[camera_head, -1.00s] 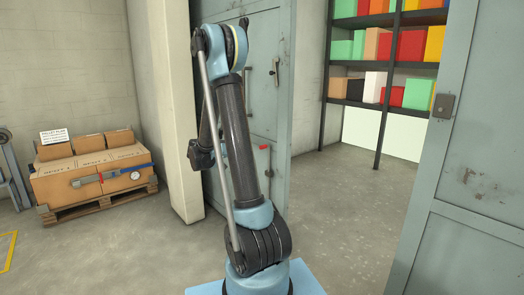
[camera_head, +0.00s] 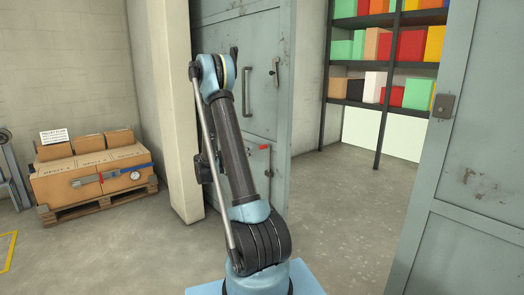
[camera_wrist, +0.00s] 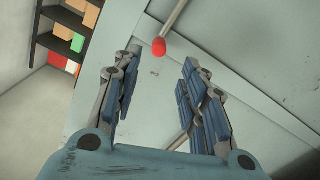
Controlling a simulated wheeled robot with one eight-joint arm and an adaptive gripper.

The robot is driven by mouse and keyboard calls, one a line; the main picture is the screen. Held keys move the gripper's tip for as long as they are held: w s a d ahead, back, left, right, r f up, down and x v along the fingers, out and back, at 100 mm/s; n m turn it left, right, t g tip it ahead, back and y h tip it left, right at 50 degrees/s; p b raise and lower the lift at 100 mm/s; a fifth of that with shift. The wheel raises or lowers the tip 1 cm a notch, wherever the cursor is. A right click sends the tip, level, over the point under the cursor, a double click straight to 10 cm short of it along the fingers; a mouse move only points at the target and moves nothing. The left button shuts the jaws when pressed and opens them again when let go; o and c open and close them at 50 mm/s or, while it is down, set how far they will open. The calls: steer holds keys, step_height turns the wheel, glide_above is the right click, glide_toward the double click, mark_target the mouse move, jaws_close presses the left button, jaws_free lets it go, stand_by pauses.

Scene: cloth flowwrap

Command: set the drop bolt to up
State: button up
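The drop bolt is on the lower part of the grey-blue door (camera_head: 262,105). Its red grip (camera_head: 265,147) shows just right of my arm in the head view. In the wrist view the red grip (camera_wrist: 158,47) is the end of a thin metal rod running to the upper right. My gripper (camera_wrist: 162,60) is open and empty, its blue-padded fingers on either side of the view. The red grip shows in the gap near the fingertips, apart from both pads. Another rod shows lower between the fingers. My arm hides my gripper in the head view.
A pull bar (camera_head: 249,72) and a lever handle (camera_head: 276,72) sit higher on the door. A pale post (camera_head: 165,110) stands left of it. A shelf with coloured boxes (camera_head: 403,45) stands behind the opening. A pallet of cartons (camera_head: 95,175) is at left.

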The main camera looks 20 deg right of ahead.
mark_target(260, 148)
steer(key=x, duration=1.2)
steer(key=shift+a, duration=0.1)
jaws_close()
